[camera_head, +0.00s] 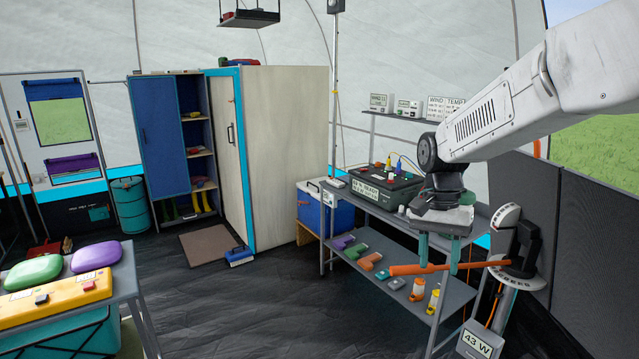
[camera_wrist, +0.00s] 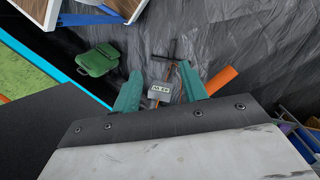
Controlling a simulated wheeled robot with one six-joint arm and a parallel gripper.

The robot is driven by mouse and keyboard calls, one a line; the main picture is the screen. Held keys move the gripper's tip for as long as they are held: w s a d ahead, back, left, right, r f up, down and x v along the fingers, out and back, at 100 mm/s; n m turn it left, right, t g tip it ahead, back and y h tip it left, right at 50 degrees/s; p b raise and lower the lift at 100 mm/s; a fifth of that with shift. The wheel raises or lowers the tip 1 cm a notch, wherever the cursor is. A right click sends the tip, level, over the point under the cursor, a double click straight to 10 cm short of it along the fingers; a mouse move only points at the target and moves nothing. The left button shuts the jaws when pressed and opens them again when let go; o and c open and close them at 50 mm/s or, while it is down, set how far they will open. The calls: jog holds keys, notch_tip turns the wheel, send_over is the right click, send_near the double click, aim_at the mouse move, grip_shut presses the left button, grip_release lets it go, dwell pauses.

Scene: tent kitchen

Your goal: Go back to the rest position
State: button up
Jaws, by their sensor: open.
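My gripper (camera_head: 438,264) hangs from the arm at the right of the head view, over the front of the grey shelf table. Its two teal fingers point down, apart, with nothing held. An orange bar (camera_head: 405,270) runs level by the fingertips, toward a post with a white and black dial (camera_head: 507,245). I cannot tell whether the bar touches the fingers. In the wrist view the teal fingers (camera_wrist: 158,80) are spread, and a grey box reading 43 W (camera_wrist: 160,92) shows between them, farther off. Part of the orange bar (camera_wrist: 222,80) shows right of the right finger.
The shelf table (camera_head: 385,215) carries a black battery-like box (camera_head: 378,188), with bottles and small blocks below. A dark panel (camera_head: 595,240) stands at the right. A table with an orange case (camera_head: 60,297) is at the lower left. The floor (camera_head: 235,300) between is clear.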

jog(key=s+d+r+n+t, duration=0.1)
jog(key=s+r+n+t, duration=0.1)
jog(key=s, duration=1.2)
jog(key=s+d+r+n+t, duration=0.2)
jog(key=s+n, duration=0.3)
jog(key=s, duration=0.9)
jog(key=shift+r, duration=0.2)
